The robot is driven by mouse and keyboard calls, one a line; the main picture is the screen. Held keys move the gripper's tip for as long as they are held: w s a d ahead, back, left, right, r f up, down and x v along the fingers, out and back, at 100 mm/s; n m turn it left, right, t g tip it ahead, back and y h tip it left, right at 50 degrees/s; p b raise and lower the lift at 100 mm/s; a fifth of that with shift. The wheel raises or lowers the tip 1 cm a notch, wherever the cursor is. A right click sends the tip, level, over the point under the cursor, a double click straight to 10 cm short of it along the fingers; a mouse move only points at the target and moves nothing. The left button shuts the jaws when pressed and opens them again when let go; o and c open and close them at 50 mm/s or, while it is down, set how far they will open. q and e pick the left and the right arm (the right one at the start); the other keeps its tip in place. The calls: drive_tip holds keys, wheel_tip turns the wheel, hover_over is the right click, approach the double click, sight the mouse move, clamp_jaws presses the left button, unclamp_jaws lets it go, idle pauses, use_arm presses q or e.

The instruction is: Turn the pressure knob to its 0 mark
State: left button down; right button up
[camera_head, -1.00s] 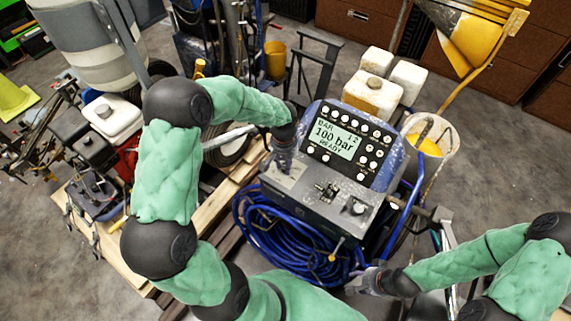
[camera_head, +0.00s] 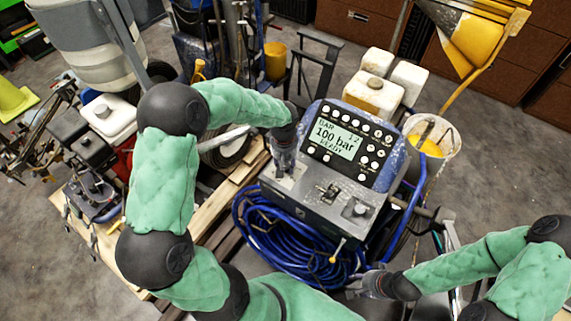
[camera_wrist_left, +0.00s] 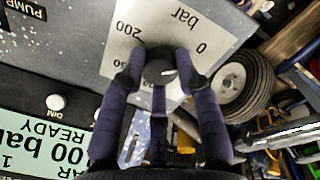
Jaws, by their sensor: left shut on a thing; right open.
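The pressure knob (camera_wrist_left: 160,70) is a dark round knob on a pale scale plate (camera_wrist_left: 228,25) marked "bar", "0", "200" and a partly covered number, seen upside down in the left wrist view. My left gripper (camera_head: 284,168) is at the left end of the grey control panel (camera_head: 322,192); in the wrist view its fingers (camera_wrist_left: 158,78) are shut around the knob. The knob's pointer cannot be made out. The display (camera_head: 334,138) reads "100 bar READY". My right gripper (camera_head: 358,284) is open and empty, low beside the machine's frame, away from the knob.
A switch (camera_head: 328,192) and another knob (camera_head: 359,209) are on the same panel. A blue hose coil (camera_head: 285,240) hangs below it. A wooden pallet (camera_head: 225,183) is to the left, and a white bucket (camera_head: 440,140) stands at the right.

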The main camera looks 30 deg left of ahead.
sight(285, 167)
use_arm(q)
drive_tip(key=shift+s+d+f, duration=0.1)
drive_tip(key=shift+s, duration=0.05)
drive_tip(key=c, duration=0.9)
unclamp_jaws()
drive_tip(key=shift+r, duration=0.2)
drive_tip(key=shift+r, duration=0.25)
wheel_tip(285, 167, up, 11)
drive_tip(key=shift+s, duration=0.15)
